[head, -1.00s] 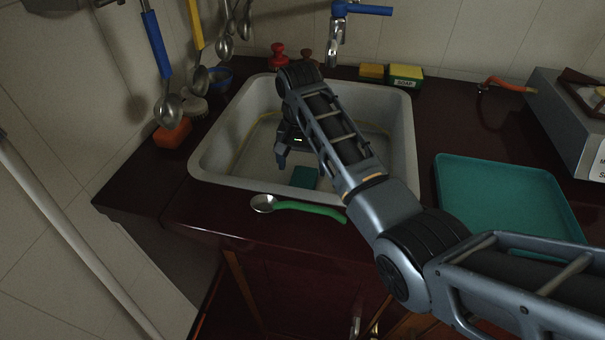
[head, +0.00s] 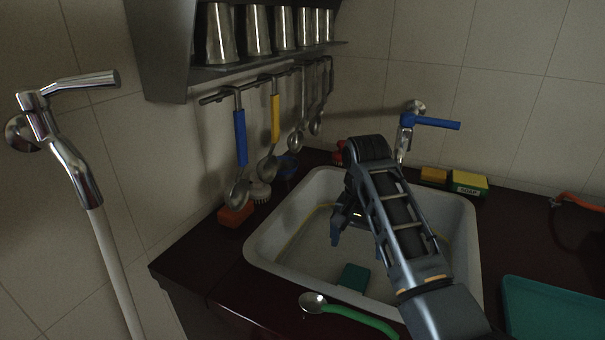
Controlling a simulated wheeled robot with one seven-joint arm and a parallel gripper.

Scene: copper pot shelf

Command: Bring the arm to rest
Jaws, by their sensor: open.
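My arm (head: 400,215) reaches from the lower right over the white sink (head: 262,248). My gripper (head: 347,232) hangs over the basin, pointing down, with blue fingertips. It is open, and I see nothing between the fingers; the arm hides part of it. A teal block (head: 352,277) lies in the basin below the gripper, apart from it. A ladle with a green handle (head: 350,313) lies on the counter in front of the sink.
A rail with hanging ladles (head: 240,140) is on the wall at left, under a shelf of metal cups (head: 258,32). A blue-handled tap (head: 432,122) stands behind the sink. Sponges (head: 468,183) lie at the back, a teal tray (head: 550,308) at right.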

